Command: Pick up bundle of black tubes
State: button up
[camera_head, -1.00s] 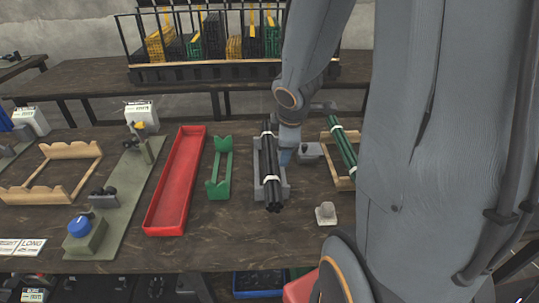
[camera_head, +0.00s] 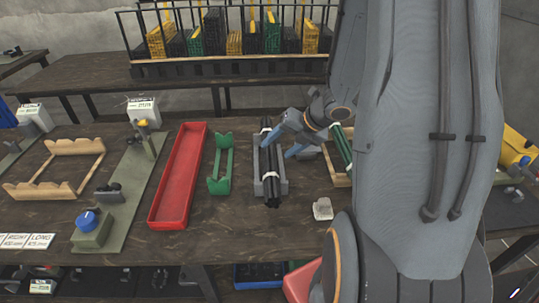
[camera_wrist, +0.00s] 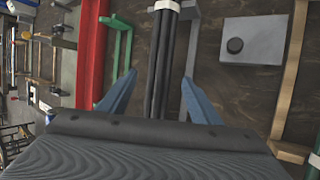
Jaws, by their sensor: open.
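The bundle of black tubes (camera_head: 272,187) lies in a grey cradle (camera_head: 257,186) on the dark wooden table, tied with white bands, its long side running away from me. My gripper (camera_head: 280,145) is open, with two blue fingers above the far half of the bundle. In the wrist view the bundle (camera_wrist: 161,62) runs between the two spread fingers (camera_wrist: 158,80), one on each side in the picture. I cannot tell how far above the tubes the fingertips are. The jaws hold nothing.
Left of the cradle are a green cradle (camera_head: 222,183) and a long red tray (camera_head: 160,212). To the right, a wooden frame (camera_head: 326,158) holds green tubes (camera_head: 343,150). A small light-grey piece (camera_head: 322,209) stands nearby.

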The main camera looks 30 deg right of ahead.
aim_at(273, 151)
jog(key=shift+x, duration=2.2)
jog(key=shift+w+d+r, duration=0.1)
jog(key=shift+w, duration=0.05)
grip_shut()
